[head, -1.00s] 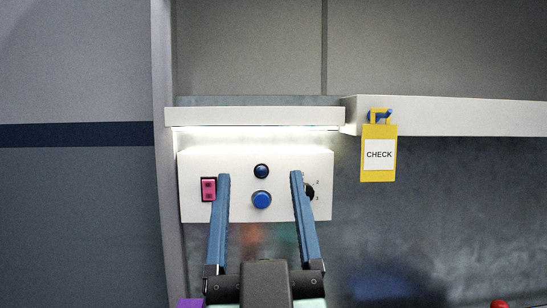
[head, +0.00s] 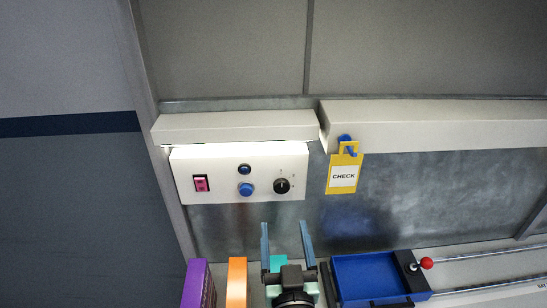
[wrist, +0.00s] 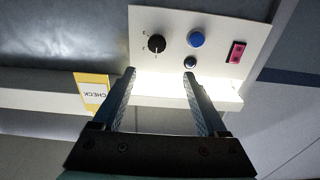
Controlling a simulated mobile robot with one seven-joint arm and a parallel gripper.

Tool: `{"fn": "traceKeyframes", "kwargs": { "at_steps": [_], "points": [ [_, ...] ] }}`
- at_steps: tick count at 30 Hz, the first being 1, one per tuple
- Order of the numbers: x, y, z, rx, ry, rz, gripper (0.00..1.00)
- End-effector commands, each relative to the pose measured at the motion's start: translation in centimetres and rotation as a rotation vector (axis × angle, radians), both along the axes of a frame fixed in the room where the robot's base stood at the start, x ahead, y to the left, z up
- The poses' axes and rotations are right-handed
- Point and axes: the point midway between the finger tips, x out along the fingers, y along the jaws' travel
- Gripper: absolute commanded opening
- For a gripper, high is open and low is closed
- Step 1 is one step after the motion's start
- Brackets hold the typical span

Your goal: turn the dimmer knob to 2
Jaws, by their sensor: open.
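The dimmer knob (head: 282,186) is a round black knob at the right end of the white control panel (head: 220,192). Its pale pointer mark points roughly straight up in the head view; the printed numbers are too small to read. My gripper (head: 285,224) is open and empty, its two blue fingers below the panel in the head view and apart from the knob. The upside-down wrist view shows the knob (wrist: 156,44) beyond the fingertips of my gripper (wrist: 159,73), between their lines and touched by neither. Nothing hides the knob.
The panel also has a pink rocker switch (head: 201,183), a blue button (head: 246,189) and a dark blue round piece (head: 244,169). A yellow CHECK tag (head: 343,176) hangs right of it. Below are purple (head: 197,285) and orange (head: 237,280) items, a blue tray (head: 365,278) and a red-balled lever (head: 426,263).

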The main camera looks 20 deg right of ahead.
Motion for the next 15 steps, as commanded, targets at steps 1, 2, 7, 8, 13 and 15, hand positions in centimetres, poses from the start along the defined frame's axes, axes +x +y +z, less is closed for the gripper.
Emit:
{"fn": "traceKeyframes", "kwargs": {
  "at_steps": [1, 2, 7, 8, 13, 15],
  "points": [
    [-0.4, -0.3, 0.4, 0.008, 0.02, -0.01, 0.75],
    [-0.6, -0.5, 0.1, 0.01, 0.027, -0.014, 0.75],
    [-0.9, -0.8, -0.6, 0.016, 0.042, -0.024, 0.75],
    [-0.8, -0.9, -0.7, 0.017, 0.043, -0.024, 0.75],
    [1.1, -1.4, -0.6, 0.016, 0.042, -0.023, 0.75],
    [2.2, -1.7, -0.5, 0.016, 0.041, -0.023, 0.75]
  ]
}}
